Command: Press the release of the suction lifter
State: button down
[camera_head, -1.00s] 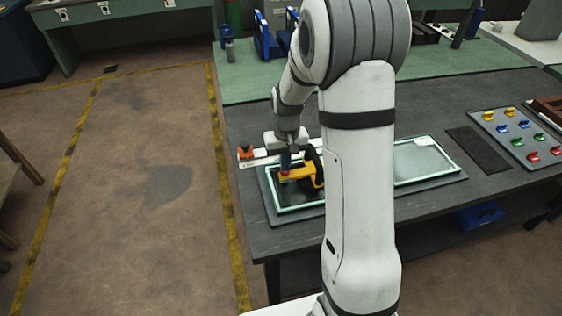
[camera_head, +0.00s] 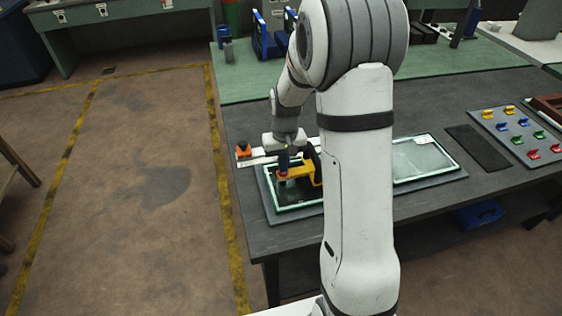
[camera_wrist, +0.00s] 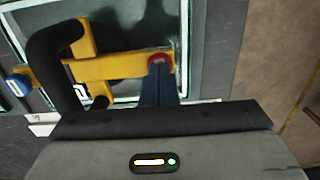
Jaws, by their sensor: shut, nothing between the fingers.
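The suction lifter is yellow with a black handle and stands on the left glass pane (camera_head: 300,207). Its yellow body (camera_head: 300,171) shows partly behind my arm in the head view. In the wrist view its yellow bar (camera_wrist: 115,66) and black handle (camera_wrist: 50,65) are clear. A red round release (camera_wrist: 160,60) sits at the bar's right end. My gripper (camera_wrist: 159,68) is shut and empty, its dark blue fingertips at the red release and partly covering it. In the head view the gripper (camera_head: 283,172) points down at that end. Whether the release is pressed in I cannot tell.
A white straight bar with an orange block (camera_head: 243,151) lies along the pane's back edge. A second glass pane (camera_head: 425,158) lies to the right. A tray of coloured clips (camera_head: 515,135) and a dark mat (camera_head: 478,148) are farther right. Blue stands (camera_head: 265,40) are behind.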

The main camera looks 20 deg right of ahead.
notch_tip(320, 180, up, 14)
jog(key=shift+w+d+f, duration=0.2)
jog(key=shift+f, duration=0.05)
dwell(0.8)
